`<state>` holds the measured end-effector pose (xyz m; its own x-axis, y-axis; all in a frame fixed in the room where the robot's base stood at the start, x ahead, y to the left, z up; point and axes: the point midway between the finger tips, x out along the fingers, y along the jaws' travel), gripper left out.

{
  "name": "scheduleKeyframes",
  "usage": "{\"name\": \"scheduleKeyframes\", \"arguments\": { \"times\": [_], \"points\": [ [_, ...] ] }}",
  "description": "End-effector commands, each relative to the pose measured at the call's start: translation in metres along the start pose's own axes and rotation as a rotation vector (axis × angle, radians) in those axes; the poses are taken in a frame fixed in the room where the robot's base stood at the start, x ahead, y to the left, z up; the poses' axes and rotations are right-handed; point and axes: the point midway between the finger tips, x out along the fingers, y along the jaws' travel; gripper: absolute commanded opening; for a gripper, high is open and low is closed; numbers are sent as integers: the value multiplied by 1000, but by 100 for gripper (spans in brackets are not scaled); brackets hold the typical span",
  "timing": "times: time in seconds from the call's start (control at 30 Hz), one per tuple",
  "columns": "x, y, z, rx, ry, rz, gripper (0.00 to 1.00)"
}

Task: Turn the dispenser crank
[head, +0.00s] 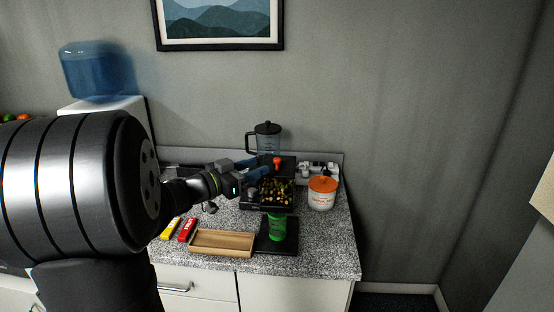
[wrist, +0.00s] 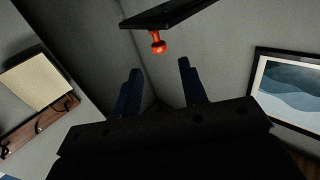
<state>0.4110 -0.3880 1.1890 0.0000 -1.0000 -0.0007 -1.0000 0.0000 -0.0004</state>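The dispenser (head: 284,164) stands on the counter, with a black top and mixed yellow and dark pieces showing in its middle. Its red-orange crank knob (head: 277,161) shows at the top. In the wrist view the knob (wrist: 157,43) hangs from a black plate (wrist: 170,14), just beyond and between the fingertips. My gripper (head: 262,166) reaches in from the left, beside the knob. Its two blue fingers (wrist: 160,67) are apart with nothing between them. A green cup (head: 277,229) stands in front of the dispenser on a black tray (head: 291,241).
A wooden tray (head: 222,252) lies at the front of the counter (head: 325,255), with red (head: 187,230) and yellow (head: 170,229) packs to its left. A white jar with an orange lid (head: 322,193) stands right of the dispenser. A blender (head: 266,138) stands behind.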

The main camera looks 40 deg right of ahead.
Motion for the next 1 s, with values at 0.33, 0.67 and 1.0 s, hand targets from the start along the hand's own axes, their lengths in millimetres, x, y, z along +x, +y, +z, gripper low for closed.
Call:
{"name": "scheduleKeyframes", "arguments": {
  "times": [0.33, 0.67, 1.0],
  "points": [
    [65, 0, 0, -1, 1, 2, 39],
    [80, 0, 0, -1, 0, 0, 39],
    [80, 0, 0, 0, 1, 0, 4]
  ]
}}
